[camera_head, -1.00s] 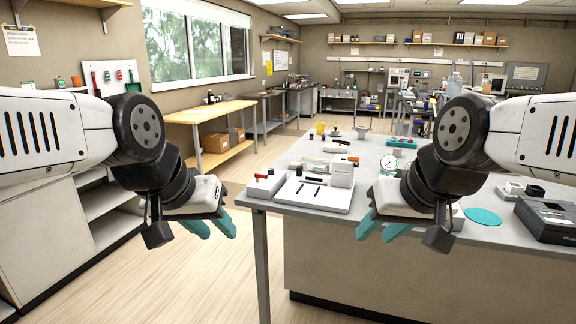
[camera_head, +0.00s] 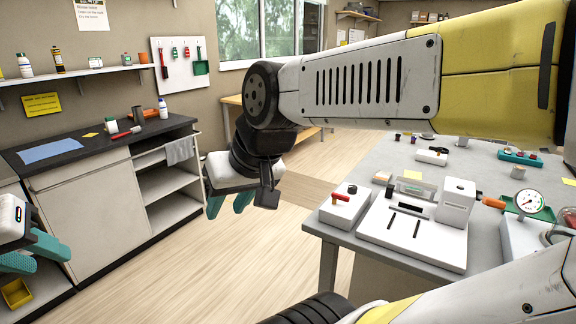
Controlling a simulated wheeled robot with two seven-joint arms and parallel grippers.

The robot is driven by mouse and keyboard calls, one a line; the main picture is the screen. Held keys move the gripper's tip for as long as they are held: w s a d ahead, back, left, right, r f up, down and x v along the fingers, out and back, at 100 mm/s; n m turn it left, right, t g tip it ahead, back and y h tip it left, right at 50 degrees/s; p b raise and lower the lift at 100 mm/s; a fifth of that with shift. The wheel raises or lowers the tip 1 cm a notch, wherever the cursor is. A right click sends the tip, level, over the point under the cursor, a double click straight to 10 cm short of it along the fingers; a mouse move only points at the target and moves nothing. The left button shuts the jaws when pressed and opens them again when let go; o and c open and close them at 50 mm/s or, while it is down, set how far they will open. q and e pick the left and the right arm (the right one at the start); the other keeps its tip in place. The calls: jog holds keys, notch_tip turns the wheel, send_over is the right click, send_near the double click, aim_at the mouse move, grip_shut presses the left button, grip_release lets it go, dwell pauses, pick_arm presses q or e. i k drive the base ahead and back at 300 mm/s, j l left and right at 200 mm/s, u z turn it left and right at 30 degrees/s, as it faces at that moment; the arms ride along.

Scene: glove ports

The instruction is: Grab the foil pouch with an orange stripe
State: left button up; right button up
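I cannot make out a foil pouch with an orange stripe in this view. My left gripper (camera_head: 32,253) is at the far left edge, partly cut off, with its teal fingers apart and nothing seen between them. It is in front of the dark-topped cabinet. My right gripper (camera_head: 229,203) is left of centre, over the open floor between cabinet and table. Its teal fingers point down and are apart, with nothing between them. My arm covers much of the upper right.
The dark counter (camera_head: 95,140) holds a blue sheet (camera_head: 50,150), small bottles and an orange item (camera_head: 150,113). A shelf (camera_head: 80,72) with bottles is above. The grey table (camera_head: 345,238) at right carries a white device (camera_head: 415,235) and a gauge (camera_head: 529,201). Wooden floor lies clear between.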

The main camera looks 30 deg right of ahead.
aim_at(383, 178)
jog(key=i+j+u, duration=0.1)
jog(key=i+u, duration=0.5)
jog(key=i, duration=0.2)
jog(key=i+z, duration=0.3)
jog(key=i+j+z, duration=0.1)
jog(key=i+z, duration=0.2)
jog(key=i, duration=0.15)
jog(key=i+l+z, duration=0.15)
jog(key=z, duration=0.3)
jog(key=i+z, duration=0.25)
jog(key=z, duration=0.25)
jog(key=i+z, duration=0.25)
jog(key=z, duration=0.2)
jog(key=i+j+z, duration=0.1)
jog(key=z, duration=0.35)
jog(key=i+z, duration=0.85)
jog(key=i, duration=0.15)
